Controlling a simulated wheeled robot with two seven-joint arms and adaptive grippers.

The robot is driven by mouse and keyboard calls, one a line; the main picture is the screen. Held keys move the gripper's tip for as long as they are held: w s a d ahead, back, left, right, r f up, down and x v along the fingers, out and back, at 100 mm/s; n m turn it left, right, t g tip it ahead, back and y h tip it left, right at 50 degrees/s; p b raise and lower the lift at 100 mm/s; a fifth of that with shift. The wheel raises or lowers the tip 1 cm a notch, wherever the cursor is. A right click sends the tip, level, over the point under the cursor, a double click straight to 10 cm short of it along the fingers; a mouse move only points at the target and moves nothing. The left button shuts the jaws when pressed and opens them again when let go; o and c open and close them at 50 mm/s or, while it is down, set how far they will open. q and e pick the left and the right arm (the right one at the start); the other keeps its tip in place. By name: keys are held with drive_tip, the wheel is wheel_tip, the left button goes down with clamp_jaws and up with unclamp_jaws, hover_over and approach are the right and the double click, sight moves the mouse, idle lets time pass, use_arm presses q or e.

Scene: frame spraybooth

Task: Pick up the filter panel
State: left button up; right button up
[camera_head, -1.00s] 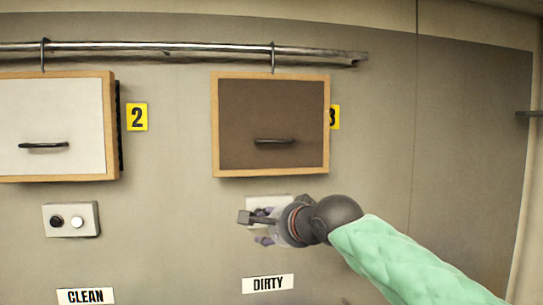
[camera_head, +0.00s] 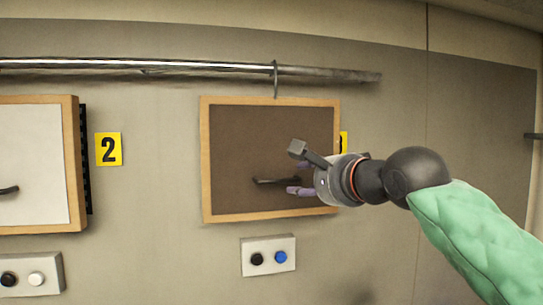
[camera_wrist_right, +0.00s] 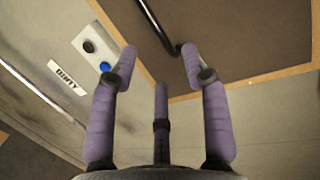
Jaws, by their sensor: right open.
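The dark brown filter panel (camera_head: 240,135) with a light wooden frame hangs by a hook from the rail in the head view. Its black handle (camera_head: 270,181) is partly hidden by my right gripper (camera_head: 297,178), which is open in front of the panel's lower right. In the right wrist view the panel (camera_wrist_right: 230,40) fills the upper right. There its handle (camera_wrist_right: 157,27) reaches down between the spread purple fingers of my right gripper (camera_wrist_right: 160,55), with nothing held. A second, white panel (camera_head: 35,160) with a wooden frame hangs at the left. My left gripper is not in view.
A metal rail (camera_head: 180,68) runs along the wall above the panels. A button box (camera_head: 268,256) sits below the brown panel, another (camera_head: 30,275) below the white one. A yellow "2" sign (camera_head: 108,149) is between the panels.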

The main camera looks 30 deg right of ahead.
sight(288, 182)
drive_tip(key=w, duration=0.2)
drive_tip(key=w+f+p, duration=0.1)
drive_tip(key=w, duration=0.1)
drive_tip(key=w+p, duration=0.1)
drive_tip(key=w, duration=0.1)
drive_tip(key=shift+w+d+f, duration=0.15)
drive_tip(key=shift+w+d, duration=0.1)
drive_tip(key=shift+w, duration=0.1)
drive_tip(key=shift+w+f+p, duration=0.25)
drive_tip(key=shift+w+p, duration=0.15)
drive_tip(key=shift+w, duration=0.7)
drive_tip(key=shift+s, duration=0.25)
drive_tip(key=c, duration=0.9)
drive_tip(key=shift+r, duration=0.1)
clamp_jaws()
